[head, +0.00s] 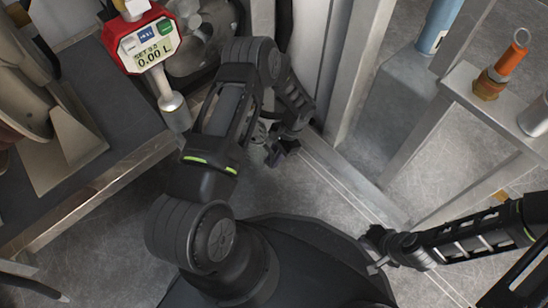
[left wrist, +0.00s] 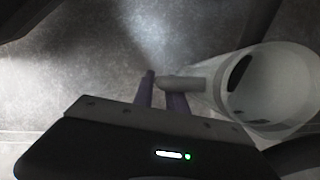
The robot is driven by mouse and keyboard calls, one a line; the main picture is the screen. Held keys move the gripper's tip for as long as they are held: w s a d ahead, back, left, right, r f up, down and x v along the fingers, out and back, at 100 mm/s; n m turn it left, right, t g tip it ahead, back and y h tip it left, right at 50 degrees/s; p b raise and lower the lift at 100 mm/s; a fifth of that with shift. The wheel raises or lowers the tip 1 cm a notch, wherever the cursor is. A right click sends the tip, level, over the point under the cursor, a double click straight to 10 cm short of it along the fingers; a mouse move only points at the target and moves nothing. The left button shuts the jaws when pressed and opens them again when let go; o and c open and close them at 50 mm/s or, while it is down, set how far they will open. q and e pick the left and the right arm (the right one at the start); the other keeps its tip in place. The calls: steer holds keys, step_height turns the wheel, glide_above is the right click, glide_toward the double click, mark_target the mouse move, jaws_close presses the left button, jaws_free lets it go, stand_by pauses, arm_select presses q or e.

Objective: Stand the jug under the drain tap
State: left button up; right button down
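The jug (left wrist: 270,88) is a pale, translucent cylinder at the right of the left wrist view, with its open mouth facing the camera. Its handle (left wrist: 185,84) sticks out to the left. My left gripper (left wrist: 160,86) has its purple fingers close together, with the handle's end between them; it looks shut on the handle. In the head view my left gripper (head: 278,150) hangs low over the floor, and my arm largely hides the jug. My right gripper (head: 372,252) is at lower right, apart from everything; its finger gap is unclear. I cannot pick out the drain tap.
A red meter (head: 140,40) reading 0.00 L has a metal nozzle (head: 172,105) at upper left, beside a dark bench (head: 95,95). A metal frame (head: 480,100) with an orange-topped fitting (head: 503,68) and a blue cylinder (head: 437,28) stands at right. Grey floor (head: 320,185) lies between.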

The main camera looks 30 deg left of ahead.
arm_select(q)
steer(key=o, duration=0.4)
steer(key=shift+c, duration=0.2)
steer(key=shift+r, duration=0.1)
steer(key=shift+r, duration=0.2)
steer(key=p+v, duration=0.4)
steer(key=v, duration=0.7)
steer(key=shift+w+d+r, duration=0.15)
steer(key=shift+w+r, duration=0.1)
steer(key=shift+r, duration=0.05)
